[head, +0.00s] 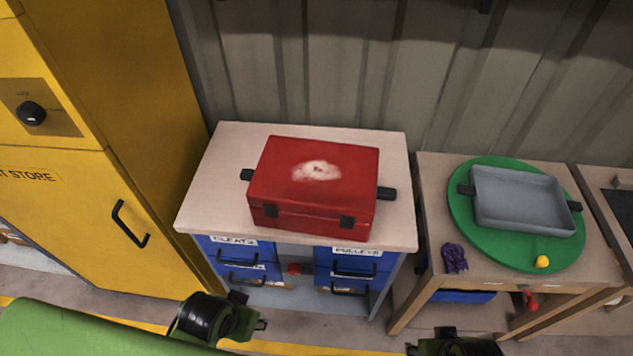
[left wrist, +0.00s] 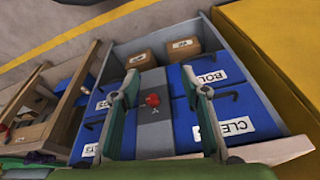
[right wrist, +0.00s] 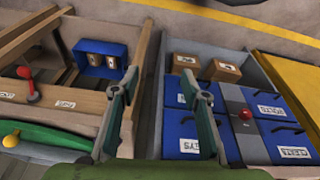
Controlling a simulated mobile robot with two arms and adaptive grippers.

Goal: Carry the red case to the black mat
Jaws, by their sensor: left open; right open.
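The red case (head: 314,184) lies flat and closed on the light top of a drawer bench (head: 222,190). It has two dark front latches, a black handle on each side and a pale worn patch on its lid. My left gripper (head: 250,312) is open and empty, in front of the bench and lower in the picture than the case. My right gripper (head: 432,343) is open and empty at the bottom edge, right of the case. Neither touches the case. A dark panel (head: 622,208) is cut off at the right edge; I cannot tell whether it is the black mat.
A second table (head: 432,200) on the right bears a green round board (head: 470,245) with a grey tray (head: 520,205) and a yellow ball (head: 542,262). A purple lump (head: 455,258) lies beside it. A yellow cabinet (head: 90,150) stands left. Blue drawers (head: 350,262) sit under the case's bench.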

